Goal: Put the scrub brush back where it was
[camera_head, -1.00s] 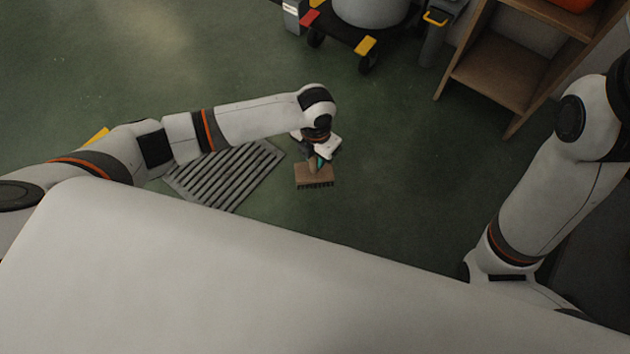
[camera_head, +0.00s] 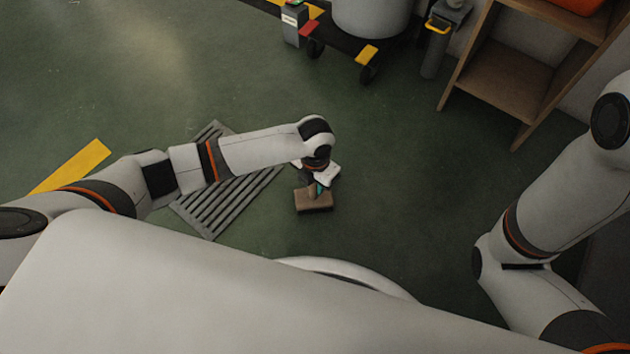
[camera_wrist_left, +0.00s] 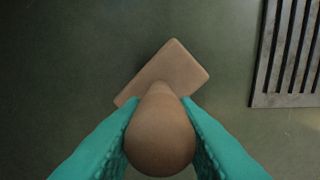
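The scrub brush (camera_head: 313,200) has a brown block head and a short rounded handle. In the head view it is just right of the floor grate, below my left wrist. My left gripper (camera_head: 318,186) is shut on its handle. In the left wrist view the teal fingertips (camera_wrist_left: 160,150) press on both sides of the brush's handle (camera_wrist_left: 158,132), and the block head (camera_wrist_left: 172,70) shows beyond it above the green floor. I cannot tell whether the head touches the floor. My right arm comes in from the right, but its gripper is out of view.
A metal floor grate (camera_head: 225,200) lies left of the brush and also shows in the left wrist view (camera_wrist_left: 290,55). A wheeled dolly with a grey drum (camera_head: 370,18) stands at the back. A wooden shelf (camera_head: 505,75) stands at the back right. Green floor around the brush is clear.

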